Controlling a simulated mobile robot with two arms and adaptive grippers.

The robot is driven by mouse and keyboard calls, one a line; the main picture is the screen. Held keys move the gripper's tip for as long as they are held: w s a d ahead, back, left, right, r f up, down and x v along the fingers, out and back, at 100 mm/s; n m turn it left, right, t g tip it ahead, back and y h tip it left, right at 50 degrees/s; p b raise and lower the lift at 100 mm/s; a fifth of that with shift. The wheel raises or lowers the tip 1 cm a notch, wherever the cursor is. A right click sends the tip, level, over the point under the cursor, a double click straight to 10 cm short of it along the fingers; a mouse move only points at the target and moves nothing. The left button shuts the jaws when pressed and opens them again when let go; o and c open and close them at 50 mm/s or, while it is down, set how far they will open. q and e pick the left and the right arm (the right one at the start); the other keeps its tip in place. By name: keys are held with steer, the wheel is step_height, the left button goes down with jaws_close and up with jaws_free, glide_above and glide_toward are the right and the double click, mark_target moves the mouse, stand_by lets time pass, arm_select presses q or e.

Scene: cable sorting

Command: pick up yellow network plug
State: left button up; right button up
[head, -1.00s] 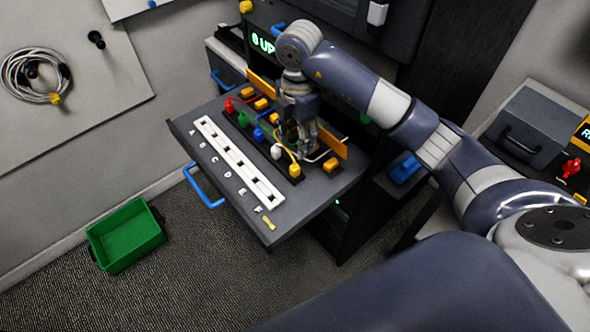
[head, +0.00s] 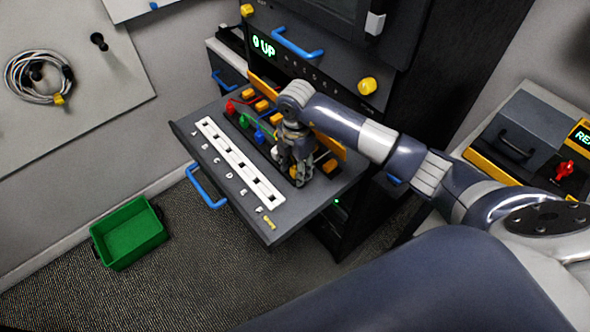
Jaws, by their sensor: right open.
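My right gripper (head: 299,181) is open, pointing down over the near right end of the row of plugs on the pulled-out grey shelf (head: 310,205). The yellow network plug is hidden behind its fingers, so I cannot tell whether they touch it. The red plug (head: 231,110), green plug (head: 243,121), blue plug (head: 259,137) and white plug (head: 275,153) stand in the same row, further up and left. My left gripper is out of view.
A white slotted strip (head: 222,147) with letters beside it lies along the shelf's left side. Orange blocks (head: 262,105) and an orange rail stand behind the plugs. A blue handle (head: 205,190) juts from the shelf's front. A green bin (head: 131,238) sits on the floor.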

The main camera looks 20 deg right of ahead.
jaws_close()
steer(key=shift+w+r, duration=0.1)
steer(key=shift+r, duration=0.4)
step_height(320, 180, up, 3)
steer(key=shift+f+b, duration=0.2)
steer(key=shift+b, duration=0.6)
steer(key=s+a+r, duration=0.2)
steer(key=s+a, duration=0.1)
steer(key=s, duration=0.4)
steer(key=s+a+r+p, duration=0.1)
steer(key=s+a+r, duration=0.2)
steer(key=s, duration=0.5)
steer(key=shift+a, duration=0.15)
steer(key=shift+w, duration=0.15)
